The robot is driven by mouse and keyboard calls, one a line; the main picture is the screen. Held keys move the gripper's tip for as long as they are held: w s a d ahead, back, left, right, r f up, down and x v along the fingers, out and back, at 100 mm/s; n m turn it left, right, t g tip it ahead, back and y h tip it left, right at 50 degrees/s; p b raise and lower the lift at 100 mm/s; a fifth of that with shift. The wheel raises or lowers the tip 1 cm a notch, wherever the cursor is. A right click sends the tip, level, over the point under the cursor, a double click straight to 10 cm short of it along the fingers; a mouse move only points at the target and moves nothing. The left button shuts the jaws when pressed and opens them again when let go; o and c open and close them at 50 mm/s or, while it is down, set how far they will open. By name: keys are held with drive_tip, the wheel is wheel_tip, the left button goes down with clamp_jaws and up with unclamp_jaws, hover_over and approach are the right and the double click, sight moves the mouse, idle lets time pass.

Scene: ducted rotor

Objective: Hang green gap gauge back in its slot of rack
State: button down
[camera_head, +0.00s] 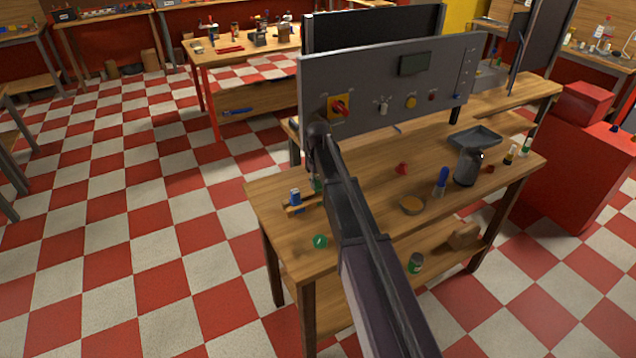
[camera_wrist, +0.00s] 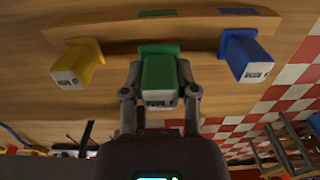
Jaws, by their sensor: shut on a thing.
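The green gap gauge (camera_wrist: 159,72) is between the fingers of my gripper (camera_wrist: 160,95), which is shut on it. In the wrist view it stands in line with the wooden rack (camera_wrist: 110,38), between the yellow gauge (camera_wrist: 80,62) and the blue gauge (camera_wrist: 245,57). Its far end is close to the rack's edge below a green mark (camera_wrist: 157,13); I cannot tell whether it touches or sits in the slot. In the head view the rack (camera_head: 312,203) and blue gauge (camera_head: 296,199) show left of my arm, which hides most of the gripper.
The rack stands on the wooden workbench (camera_head: 370,165), near its left end. A grey control panel (camera_head: 390,85) rises behind. A blue-handled tool (camera_head: 441,182), a dark canister (camera_head: 468,167) and a tray (camera_head: 474,138) stand right of my arm.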

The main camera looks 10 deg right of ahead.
drive_tip(key=shift+f+b, duration=1.25)
drive_tip(key=shift+f, duration=0.05)
idle(1.1)
idle(0.5)
drive_tip(key=shift+c, duration=1.5)
unclamp_jaws()
drive_tip(key=shift+r, duration=0.2)
wheel_tip(320, 180, up, 9)
drive_tip(key=p, duration=0.9)
drive_tip(key=shift+s+f, duration=0.1)
drive_tip(key=s+m, duration=0.3)
drive_tip(key=s, duration=2.6)
drive_tip(key=shift+d+m, duration=0.3)
drive_tip(key=shift+d, duration=0.1)
